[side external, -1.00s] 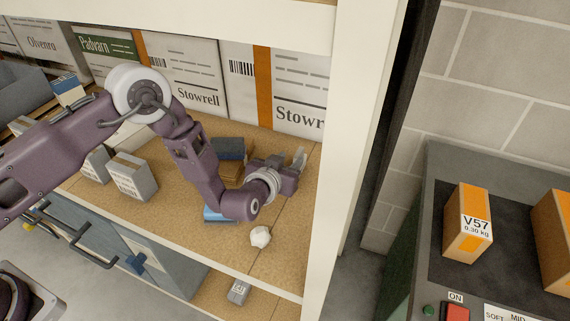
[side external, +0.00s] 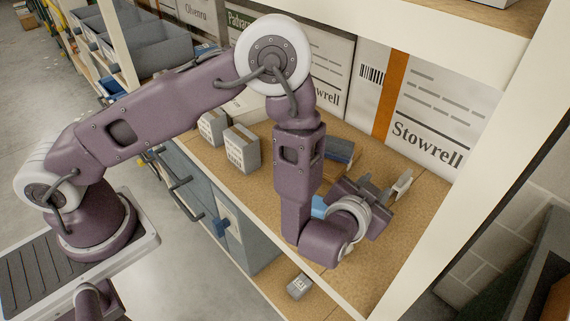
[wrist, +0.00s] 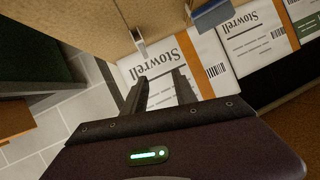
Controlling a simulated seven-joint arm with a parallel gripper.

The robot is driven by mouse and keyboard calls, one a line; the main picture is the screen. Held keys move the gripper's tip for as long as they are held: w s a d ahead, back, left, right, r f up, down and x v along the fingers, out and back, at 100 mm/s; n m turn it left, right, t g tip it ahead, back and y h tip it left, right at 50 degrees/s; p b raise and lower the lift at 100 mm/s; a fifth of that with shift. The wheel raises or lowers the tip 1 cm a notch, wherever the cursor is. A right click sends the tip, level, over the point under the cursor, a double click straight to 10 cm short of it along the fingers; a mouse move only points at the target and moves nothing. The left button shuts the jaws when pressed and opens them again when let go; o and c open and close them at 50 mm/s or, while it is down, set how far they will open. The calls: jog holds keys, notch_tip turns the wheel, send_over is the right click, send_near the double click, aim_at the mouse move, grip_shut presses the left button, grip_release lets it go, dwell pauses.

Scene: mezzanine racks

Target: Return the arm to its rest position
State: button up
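My gripper (side external: 385,190) is low over the tan shelf board (side external: 410,225), close in front of the large Stowrell box (side external: 440,115). My arm is bent, with its forearm hanging down over the shelf's front part. In the wrist view the two dark fingers of my gripper (wrist: 158,82) stand apart with nothing between them. The Stowrell box also shows beyond them in the wrist view (wrist: 165,72). A small pale upright piece (side external: 403,184) stands just past the fingers; I cannot tell whether it touches them.
A dark blue box (side external: 341,150) lies behind my forearm, and a light blue item (side external: 318,207) is partly hidden by it. Two small grey-white boxes (side external: 241,149) stand to the left. A white upright (side external: 455,190) bounds the right. A grey block (side external: 298,286) sits on the lower shelf.

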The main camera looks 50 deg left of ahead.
jog(key=s+a+r+g+h, duration=0.1)
jog(key=s+a+r+h, duration=0.15)
jog(key=r, duration=0.65)
jog(key=s+a+r+g+h, duration=0.1)
jog(key=r+g+h, duration=0.15)
jog(key=r, duration=0.65)
jog(key=s+a+r+m+g+h, duration=0.1)
jog(key=s+a+r, duration=0.25)
jog(key=s, duration=0.45)
jog(key=s+a+r+m+g, duration=0.1)
jog(key=s+a+r, duration=0.1)
jog(key=s+a, duration=0.35)
jog(key=s+a+f+n+g+y, duration=0.1)
jog(key=s+a, duration=0.2)
jog(key=s, duration=0.3)
jog(key=s+a+f+n+g+y, duration=0.1)
jog(key=s+a+y, duration=0.1)
jog(key=s+a, duration=0.2)
jog(key=s, duration=0.3)
jog(key=shift+s, duration=0.1)
